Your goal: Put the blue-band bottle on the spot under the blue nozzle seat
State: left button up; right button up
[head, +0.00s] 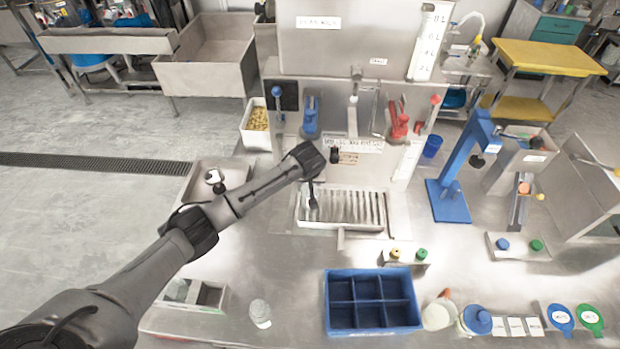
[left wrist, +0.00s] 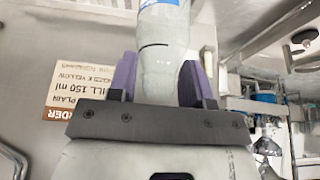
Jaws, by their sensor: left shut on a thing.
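My left gripper (left wrist: 158,82) is shut on a pale, translucent bottle (left wrist: 163,65) in the left wrist view. A blue band (left wrist: 165,2) shows at the top edge of that view; the rest of the bottle above is cut off. In the head view my left arm reaches to the dispenser, and its wrist hides the gripper and bottle. The blue nozzle seat (head: 310,116) is on the dispenser's left side, just above my wrist. The slatted drip tray (head: 372,209) lies below; the spot under the blue seat is partly covered by my arm. My right gripper is not in view.
A red nozzle seat (head: 398,124) and a grey one (head: 353,98) stand to the right. A blue stand (head: 455,175) is right of the drip tray. A blue divided crate (head: 371,329) is at the front. A small clear container (head: 260,313) stands left of it.

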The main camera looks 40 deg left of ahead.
pick_arm(q)
jog(key=shift+f, duration=0.1)
jog(key=o, duration=1.1)
jog(key=shift+o, duration=0.2)
jog(key=v, duration=0.7)
jog(key=shift+r+p, duration=0.3)
jog(key=shift+r, duration=0.1)
jog(key=shift+d, duration=0.1)
